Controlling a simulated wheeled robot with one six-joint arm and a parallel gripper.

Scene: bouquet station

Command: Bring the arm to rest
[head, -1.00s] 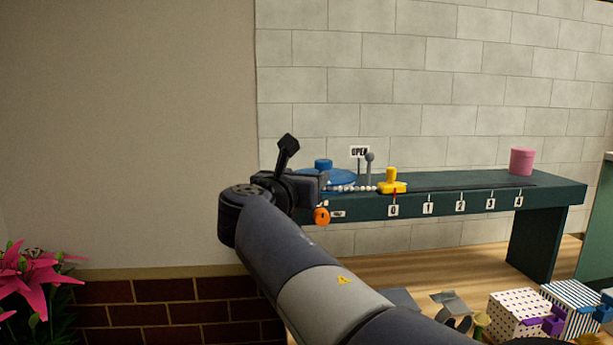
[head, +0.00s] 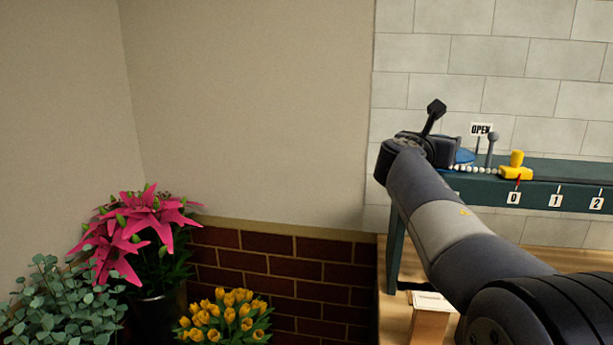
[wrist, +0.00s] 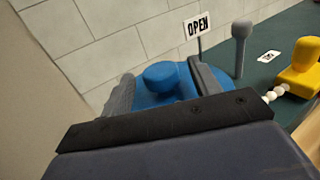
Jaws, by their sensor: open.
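My arm reaches up from the lower right in the head view, its end in front of the left end of the dark green bench (head: 570,187). My gripper (wrist: 155,88) is open in the wrist view, its two fingers apart. A blue round thing with a knob (wrist: 168,76) shows between and beyond the fingers, and I cannot tell whether they touch it. In the head view my gripper's fingers are hidden behind the wrist.
A yellow slider (head: 515,167) sits by mark 0, beside white beads and a grey post (head: 491,148). An OPEN sign (head: 481,129) stands behind. Pink lilies (head: 140,230), yellow tulips (head: 225,315) and leafy greens (head: 65,300) stand at the lower left by a low brick wall (head: 300,265).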

